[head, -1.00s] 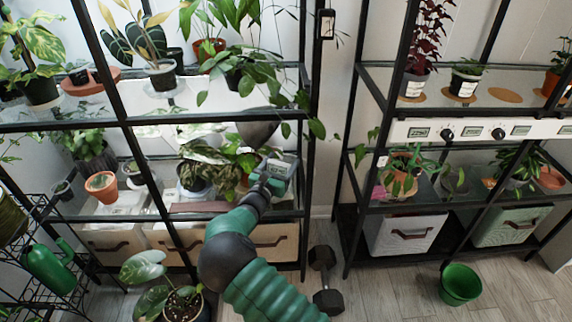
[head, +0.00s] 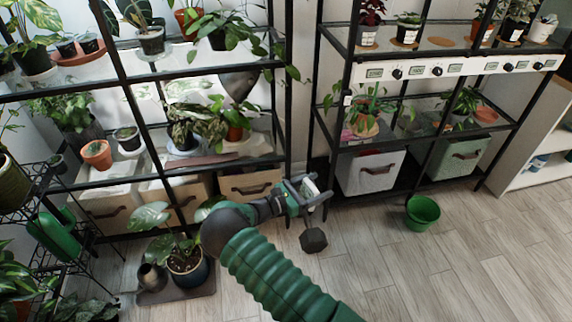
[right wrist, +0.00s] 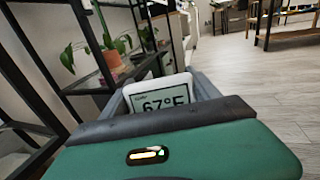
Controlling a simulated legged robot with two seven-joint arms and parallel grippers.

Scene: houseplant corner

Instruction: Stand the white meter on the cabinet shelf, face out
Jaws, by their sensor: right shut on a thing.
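My right gripper (head: 304,191) is shut on the white meter (head: 311,187), in front of the gap between the two black racks and above the floor. In the right wrist view the meter (right wrist: 160,97) sits between the fingers. Its display reads 67°F and faces the camera; its lower part is hidden behind the gripper body. A pale cabinet (head: 545,150) with open shelves stands at the far right of the head view, cut off by the picture's edge. A few small things sit on its shelf. My left gripper is not in view.
The right rack holds plants, a white control strip (head: 440,69) and fabric bins (head: 370,172). The wooden floor (head: 460,255) at the front right is clear.

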